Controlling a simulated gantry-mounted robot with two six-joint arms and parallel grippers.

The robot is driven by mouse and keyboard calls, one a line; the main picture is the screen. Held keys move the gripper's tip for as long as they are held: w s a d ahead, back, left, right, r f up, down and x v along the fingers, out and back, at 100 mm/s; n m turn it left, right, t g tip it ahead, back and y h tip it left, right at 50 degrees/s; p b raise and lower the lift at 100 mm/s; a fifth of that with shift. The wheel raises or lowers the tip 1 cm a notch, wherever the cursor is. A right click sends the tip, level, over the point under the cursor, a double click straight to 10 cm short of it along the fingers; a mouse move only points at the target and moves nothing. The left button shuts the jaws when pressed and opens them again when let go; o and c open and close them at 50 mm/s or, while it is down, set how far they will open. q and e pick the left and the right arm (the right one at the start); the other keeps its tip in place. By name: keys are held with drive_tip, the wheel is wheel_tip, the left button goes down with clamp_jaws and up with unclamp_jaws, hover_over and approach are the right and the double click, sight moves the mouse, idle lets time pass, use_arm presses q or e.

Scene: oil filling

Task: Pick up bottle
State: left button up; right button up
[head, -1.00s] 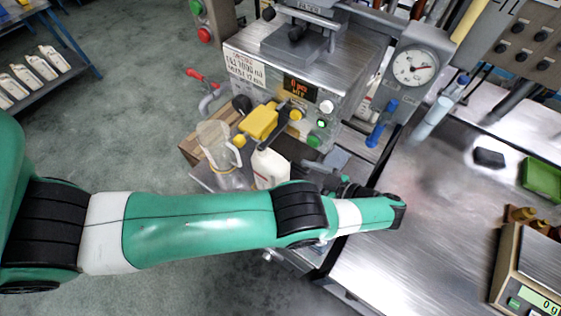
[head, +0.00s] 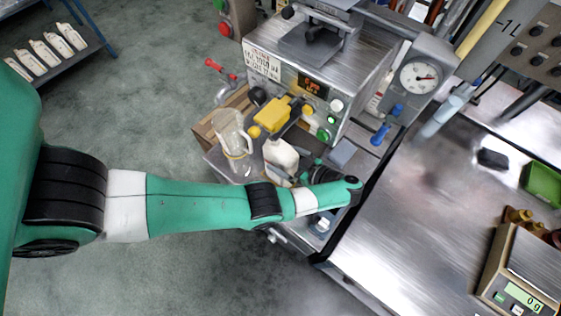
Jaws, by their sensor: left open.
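A white bottle (head: 281,156) stands upright in the filling machine's front bay, below the yellow nozzle block. My left arm reaches in from the left and its wrist is just in front and to the right of the bottle. My left gripper (head: 304,174) is at the bottle's lower right side, open. The arm hides the bottle's base and much of the gripper, so I cannot tell whether the fingers touch the bottle. My right gripper is not in view.
A clear jug (head: 234,142) stands just left of the bottle. The filling machine (head: 345,75) rises behind. A steel table (head: 430,220) on the right holds a scale (head: 520,268) and a green tray (head: 543,183). More white bottles (head: 45,52) lie on a shelf at upper left.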

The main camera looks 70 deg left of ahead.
use_arm(q)
drive_tip(key=b+x, duration=0.1)
drive_tip(key=x, duration=0.1)
drive_tip(key=shift+s+a+f, duration=0.15)
drive_tip(key=shift+s+a, duration=0.05)
drive_tip(key=shift+a, duration=0.05)
drive_tip(key=c, duration=1.2)
drive_tip(key=shift+c, duration=0.2)
